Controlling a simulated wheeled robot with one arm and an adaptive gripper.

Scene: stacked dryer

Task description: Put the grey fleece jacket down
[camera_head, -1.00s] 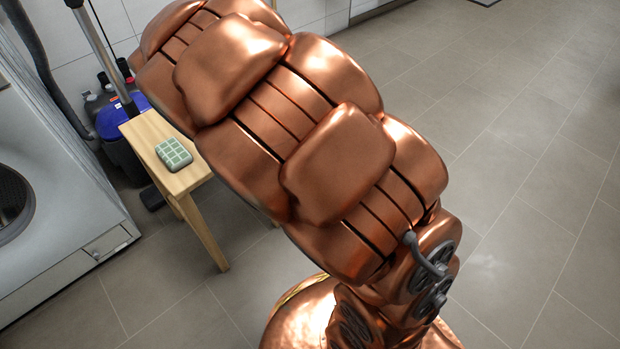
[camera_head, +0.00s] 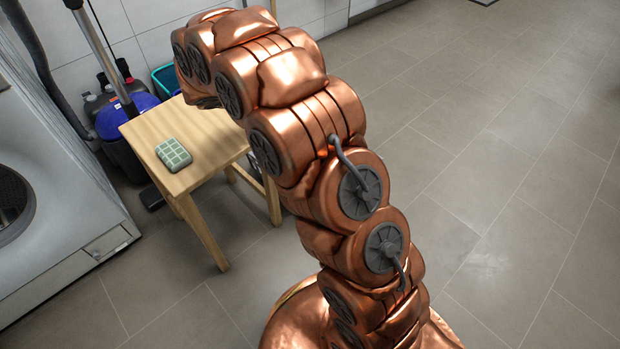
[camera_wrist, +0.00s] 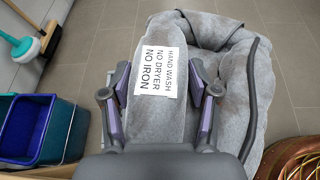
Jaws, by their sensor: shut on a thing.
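The grey fleece jacket (camera_wrist: 232,88) is bunched in front of my gripper in the wrist view. A white label (camera_wrist: 161,72) on it reads "HAND WASH NO DRYER NO IRON". My gripper (camera_wrist: 159,84) is shut on the jacket, with one finger on either side of a fold. Floor tiles show beyond the jacket; I cannot tell what is under it. In the head view my arm hides the gripper and the jacket.
A small wooden table (camera_head: 212,133) carries a green checked block (camera_head: 173,154) at its left end. A white machine (camera_head: 60,215) stands left, a blue-topped vacuum (camera_head: 128,118) behind. Teal and dark blue bins (camera_wrist: 38,128) and a broom (camera_wrist: 25,48) show in the wrist view. Floor on the right is clear.

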